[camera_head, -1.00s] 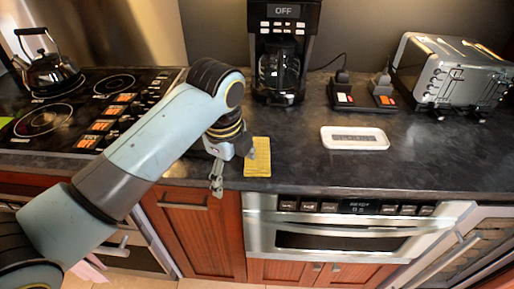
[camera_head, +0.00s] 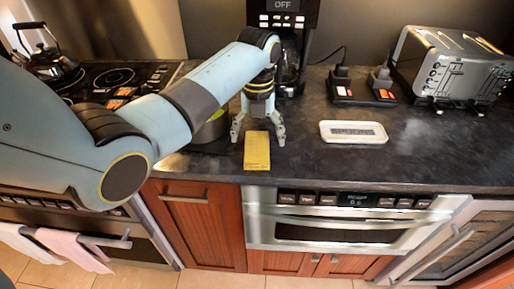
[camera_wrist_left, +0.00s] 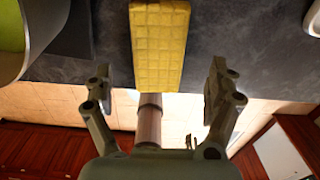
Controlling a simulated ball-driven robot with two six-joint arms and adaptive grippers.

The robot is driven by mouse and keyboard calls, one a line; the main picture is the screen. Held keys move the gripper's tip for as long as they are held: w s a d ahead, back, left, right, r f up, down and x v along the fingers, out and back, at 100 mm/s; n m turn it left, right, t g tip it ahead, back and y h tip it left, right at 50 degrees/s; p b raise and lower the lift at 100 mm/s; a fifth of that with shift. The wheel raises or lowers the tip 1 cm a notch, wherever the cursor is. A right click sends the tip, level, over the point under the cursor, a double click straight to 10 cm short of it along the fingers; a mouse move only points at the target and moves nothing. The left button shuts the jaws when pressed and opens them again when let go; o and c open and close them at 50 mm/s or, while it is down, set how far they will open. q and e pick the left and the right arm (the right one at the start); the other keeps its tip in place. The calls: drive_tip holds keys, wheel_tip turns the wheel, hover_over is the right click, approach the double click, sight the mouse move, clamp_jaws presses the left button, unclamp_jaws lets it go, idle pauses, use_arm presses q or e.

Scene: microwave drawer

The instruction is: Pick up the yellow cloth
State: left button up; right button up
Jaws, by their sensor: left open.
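My right gripper is not in view.
A coffee maker (camera_head: 291,50) stands close behind my left gripper. A green and metal pot (camera_head: 212,128) is just left of it. A white tray (camera_head: 353,132) and a toaster (camera_head: 452,68) are to the right. The front counter right of the cloth is clear.

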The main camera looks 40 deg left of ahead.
sight(257, 145)
use_arm(q)
drive_tip(key=f, duration=0.4)
drive_tip(key=shift+w+a+f, duration=0.1)
drive_tip(key=shift+a+f, duration=0.05)
drive_tip(key=shift+a, duration=0.05)
drive_tip(key=c, duration=1.2)
